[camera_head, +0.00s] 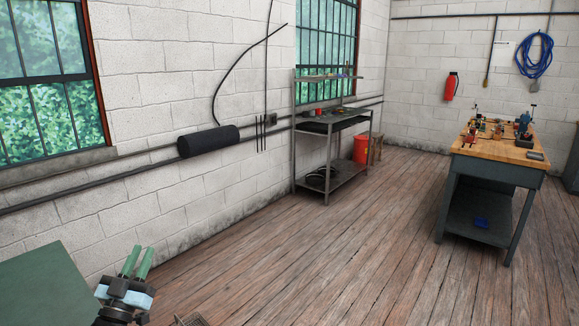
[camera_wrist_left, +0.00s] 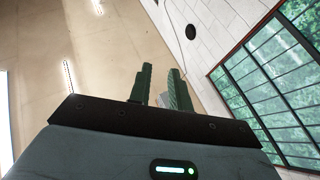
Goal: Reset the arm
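My left gripper (camera_head: 138,262) is at the lower left of the head view, with its two green fingers pointing up. In the left wrist view its fingers (camera_wrist_left: 159,88) stand apart with an empty gap between them. The gripper is open and holds nothing. It is in the air beside a green surface (camera_head: 40,290), and the wrist camera looks up at the ceiling and a window. My right gripper is in neither view.
A wooden-topped workbench (camera_head: 480,150) with several small parts stands at the right. A metal shelf rack (camera_head: 328,140) stands against the wall, with a red bucket (camera_head: 361,149) beside it. A dark cylinder (camera_head: 208,141) is on the wall. The wooden floor (camera_head: 330,250) between is clear.

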